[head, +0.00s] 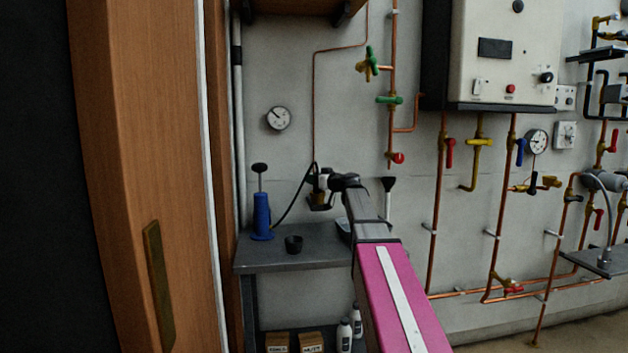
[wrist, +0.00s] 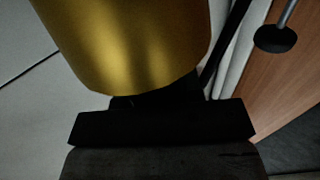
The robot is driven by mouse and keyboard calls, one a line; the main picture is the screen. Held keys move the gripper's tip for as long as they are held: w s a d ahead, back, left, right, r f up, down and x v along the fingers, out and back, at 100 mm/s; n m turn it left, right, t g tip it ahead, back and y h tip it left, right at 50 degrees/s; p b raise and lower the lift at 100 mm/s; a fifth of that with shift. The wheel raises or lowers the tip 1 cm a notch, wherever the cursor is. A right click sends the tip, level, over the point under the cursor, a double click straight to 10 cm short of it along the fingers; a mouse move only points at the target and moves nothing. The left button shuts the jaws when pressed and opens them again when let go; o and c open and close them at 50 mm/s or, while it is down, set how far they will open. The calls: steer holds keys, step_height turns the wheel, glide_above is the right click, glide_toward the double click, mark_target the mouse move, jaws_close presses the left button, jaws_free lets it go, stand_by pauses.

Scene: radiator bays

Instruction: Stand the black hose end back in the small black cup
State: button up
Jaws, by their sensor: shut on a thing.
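My gripper (head: 320,200) is shut on the black hose end, above the bench. A brass fitting (head: 320,197) shows at the jaws in the head view. In the wrist view a large brass cylinder (wrist: 130,40) fills the top, right against a black finger (wrist: 160,125). The black hose (head: 293,209) curves from the blue hand pump (head: 262,216) up to my gripper. The small black cup (head: 293,244) stands upright on the bench, below and a little left of my gripper, apart from it. The hose end's tip is too small to make out.
The grey bench (head: 310,262) has the pump at its left, close to the wooden door (head: 160,180). A dark dish (head: 343,229) is partly hidden behind my arm. Copper pipes (head: 393,70) and a gauge (head: 278,118) are on the wall behind. Bottles (head: 345,335) stand below.

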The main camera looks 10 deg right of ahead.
steer(key=shift+f, duration=0.15)
steer(key=o, duration=1)
